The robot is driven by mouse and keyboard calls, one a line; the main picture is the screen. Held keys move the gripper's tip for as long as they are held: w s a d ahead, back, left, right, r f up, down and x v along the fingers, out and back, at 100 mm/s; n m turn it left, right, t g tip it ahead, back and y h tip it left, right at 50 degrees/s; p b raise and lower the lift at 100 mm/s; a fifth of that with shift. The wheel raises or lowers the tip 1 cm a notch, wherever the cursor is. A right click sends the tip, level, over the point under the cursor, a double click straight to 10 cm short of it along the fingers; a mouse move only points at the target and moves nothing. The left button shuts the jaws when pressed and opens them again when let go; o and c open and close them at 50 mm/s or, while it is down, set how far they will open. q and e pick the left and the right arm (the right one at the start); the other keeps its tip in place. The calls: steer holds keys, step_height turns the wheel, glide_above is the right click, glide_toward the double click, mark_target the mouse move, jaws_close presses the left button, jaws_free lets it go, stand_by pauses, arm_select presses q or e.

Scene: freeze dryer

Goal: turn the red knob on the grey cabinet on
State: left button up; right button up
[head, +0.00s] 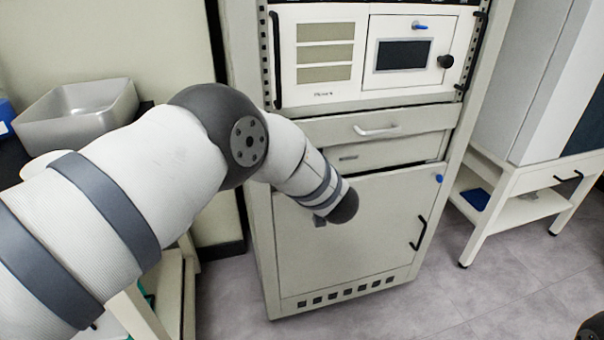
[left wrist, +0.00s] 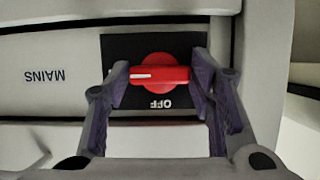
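The red knob (left wrist: 158,75) sits on a black plate (left wrist: 120,48) in the left wrist view. Its bar lies level in the picture, with a white mark at the bar's left end. The word OFF shows upside down below it, and MAINS on the panel to the left. My left gripper (left wrist: 160,76) has its fingers apart, one at each end of the bar; I cannot tell whether they touch it. The grey cabinet (head: 350,250) stands mid-picture in the head view. There my left arm hides the knob and the gripper. My right gripper is not recognisable in either view.
The cabinet carries a white instrument (head: 318,95) with a display, a drawer (head: 430,117) and a lower door with a black handle (head: 418,232). A grey basin (head: 80,110) is at left. A white side table (head: 530,205) stands at right. Floor in front of it is clear.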

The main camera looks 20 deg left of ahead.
arm_select(q)
steer(key=v, duration=1.2)
steer(key=s+a+f+m+g+h+p, duration=0.3)
steer(key=s+f, duration=0.5)
steer(key=s, duration=0.3)
steer(key=s+a+f+m+g+h+p, duration=0.2)
steer(key=s+a+f, duration=0.2)
steer(key=s+f, duration=0.6)
steer(key=s+a+r+m+g+h+p, duration=0.1)
steer(key=s+g, duration=0.7)
steer(key=s, duration=2.3)
steer(key=shift+a+r+g+h+p, duration=0.4)
steer(key=shift+a+r+h+p, duration=0.05)
steer(key=shift+r+h+p, duration=0.4)
arm_select(e)
steer(key=w+r+t, duration=0.3)
steer(key=w+r, duration=0.4)
steer(key=r, duration=0.1)
steer(key=shift+w+r, duration=0.35)
